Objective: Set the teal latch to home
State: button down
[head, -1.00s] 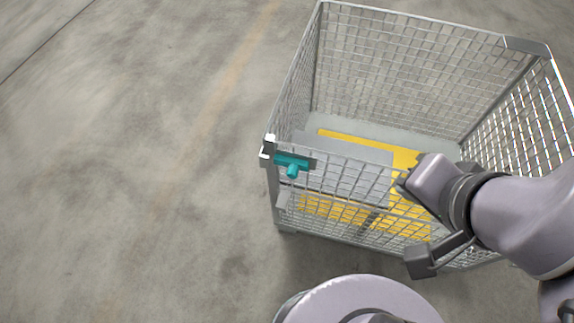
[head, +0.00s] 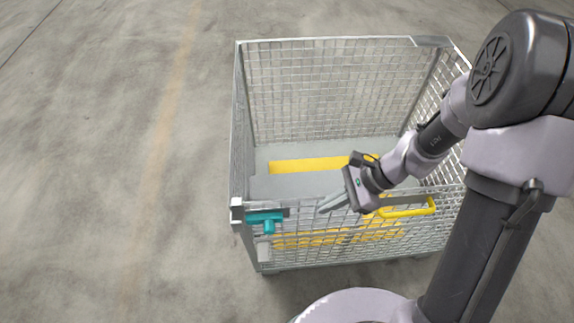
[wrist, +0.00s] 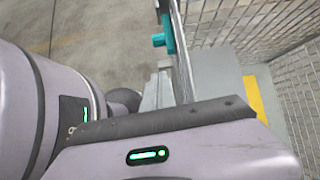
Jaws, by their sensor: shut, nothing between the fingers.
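The teal latch (head: 266,218) sits at the top left corner of the cage's front wall, with a short teal knob pointing down and outward. It also shows in the wrist view (wrist: 165,36), near the top middle, beyond the gripper. My gripper (head: 322,208) is shut and empty. Its fingertips point left toward the latch, to the right of it and apart from it in the head view, near the top edge of the front wall. The wrist view shows the gripper body large in front; part of the fingers is hidden by it.
The wire mesh cage (head: 333,43) is open on top, with a grey floor and a yellow strip (head: 305,165) inside. A yellow handle (head: 408,211) is on the front wall, right of the latch. Concrete floor left of the cage is clear.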

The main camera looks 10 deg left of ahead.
aim_at(265, 224)
jog(key=shift+f+m, duration=0.3)
jog(key=shift+f, duration=0.4)
jog(key=shift+s, duration=0.1)
jog(key=a+r+b+x, duration=0.2)
jog(key=b+x, duration=0.3)
jog(key=x, duration=0.8)
jog(key=shift+s+a+b, duration=0.15)
jog(key=shift+s+b, duration=0.05)
jog(key=shift+b, duration=0.2)
